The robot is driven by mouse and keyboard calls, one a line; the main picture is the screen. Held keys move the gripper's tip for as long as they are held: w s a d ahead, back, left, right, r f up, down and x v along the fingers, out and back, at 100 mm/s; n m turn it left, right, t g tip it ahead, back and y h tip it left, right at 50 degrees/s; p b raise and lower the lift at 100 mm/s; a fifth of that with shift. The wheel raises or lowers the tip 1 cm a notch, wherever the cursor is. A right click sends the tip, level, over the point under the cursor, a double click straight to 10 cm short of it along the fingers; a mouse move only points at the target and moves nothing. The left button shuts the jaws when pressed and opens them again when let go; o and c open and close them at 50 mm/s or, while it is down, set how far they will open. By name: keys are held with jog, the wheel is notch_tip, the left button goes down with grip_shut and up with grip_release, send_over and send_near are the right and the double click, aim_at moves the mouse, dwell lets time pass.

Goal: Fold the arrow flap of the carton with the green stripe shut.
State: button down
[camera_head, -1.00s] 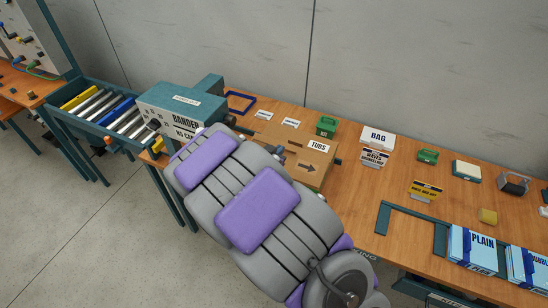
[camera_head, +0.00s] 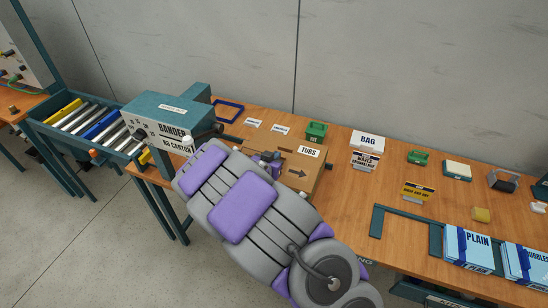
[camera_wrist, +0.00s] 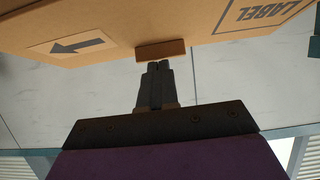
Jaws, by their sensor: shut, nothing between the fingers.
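The cardboard carton (camera_head: 309,168) marked TUBS stands on the wooden table in the head view, with a black arrow (camera_head: 297,173) on its near side. No green stripe shows on it. In the wrist view a carton (camera_wrist: 160,22) fills the top, with an arrow sticker (camera_wrist: 77,45) at left and an upside-down LABEL print at right. A small brown tab (camera_wrist: 160,51) juts from its edge. My gripper (camera_wrist: 159,66) is shut and empty, its tips just below the tab; I cannot tell if they touch. In the head view my arm hides the carton's left part.
The teal bander (camera_head: 168,128) reading NO CARTON stands left of the carton, with a roller conveyor (camera_head: 85,125) beyond it. A green box (camera_head: 316,131) and a BAG box (camera_head: 367,141) stand behind and right. A teal frame (camera_head: 405,222) lies at right.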

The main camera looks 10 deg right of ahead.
jog(key=shift+p, duration=0.4)
jog(key=shift+w+d+r+g+p, duration=0.15)
jog(key=shift+w+g+p, duration=0.15)
jog(key=shift+p, duration=0.85)
jog(key=p, duration=0.2)
jog(key=f+g+y+p, duration=0.1)
jog(key=p, duration=0.2)
jog(key=shift+w+d+y, duration=0.3)
jog(key=shift+w+d, duration=0.05)
jog(key=p, duration=0.2)
jog(key=f+g+p, duration=0.1)
jog(key=p, duration=0.2)
jog(key=shift+w+d+g+y, duration=0.2)
jog(key=shift+w+g+y, duration=0.1)
jog(key=shift+y, duration=0.1)
jog(key=shift+w+p, duration=0.2)
jog(key=shift+p, duration=1.05)
jog(key=shift+d+f+g+y+p, duration=0.15)
jog(key=shift+f+g+y+p, duration=0.2)
jog(key=shift+p, duration=0.55)
jog(key=shift+f, duration=0.1)
